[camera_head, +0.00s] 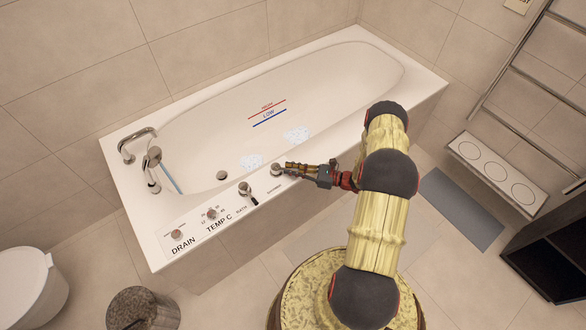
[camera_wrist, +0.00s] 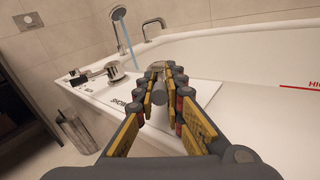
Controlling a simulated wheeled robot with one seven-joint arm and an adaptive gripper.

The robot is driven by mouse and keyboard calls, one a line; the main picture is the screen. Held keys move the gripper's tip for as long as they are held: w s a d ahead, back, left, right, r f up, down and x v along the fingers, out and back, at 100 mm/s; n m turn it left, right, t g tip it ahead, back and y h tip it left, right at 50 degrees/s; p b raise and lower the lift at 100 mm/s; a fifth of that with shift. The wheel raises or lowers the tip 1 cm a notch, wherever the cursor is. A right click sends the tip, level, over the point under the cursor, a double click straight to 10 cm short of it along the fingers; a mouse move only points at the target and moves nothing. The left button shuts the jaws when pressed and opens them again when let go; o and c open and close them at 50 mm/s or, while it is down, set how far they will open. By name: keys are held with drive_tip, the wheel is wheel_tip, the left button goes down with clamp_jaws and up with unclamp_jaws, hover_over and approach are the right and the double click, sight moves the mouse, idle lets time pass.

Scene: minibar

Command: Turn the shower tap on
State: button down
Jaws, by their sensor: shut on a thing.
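The shower tap (camera_head: 276,170) stands on the tub's front rim by the label SHOWER. My gripper (camera_head: 287,168) reaches it from the right. In the wrist view, its fingers (camera_wrist: 158,88) are closed around the grey tap handle (camera_wrist: 159,93), and they partly hide it. The hand shower (camera_head: 153,157) stands at the tub's left end. A blue streak, looking like water, runs down from its head (camera_wrist: 118,14) in the wrist view and shows in the head view too (camera_head: 171,178).
The bath tap (camera_head: 245,190) is just left of the shower tap, with the temperature knob (camera_head: 211,213) and drain knob (camera_head: 176,233) further left. The spout (camera_head: 127,148) is behind the hand shower. The tub (camera_head: 400,48) has pale patches inside. A bin (camera_head: 143,308) stands in front.

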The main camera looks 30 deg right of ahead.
drive_tip(key=shift+d, duration=0.1)
drive_tip(key=c, duration=2)
unclamp_jaws()
drive_tip(key=shift+o, duration=0.6)
drive_tip(key=v, duration=1.2)
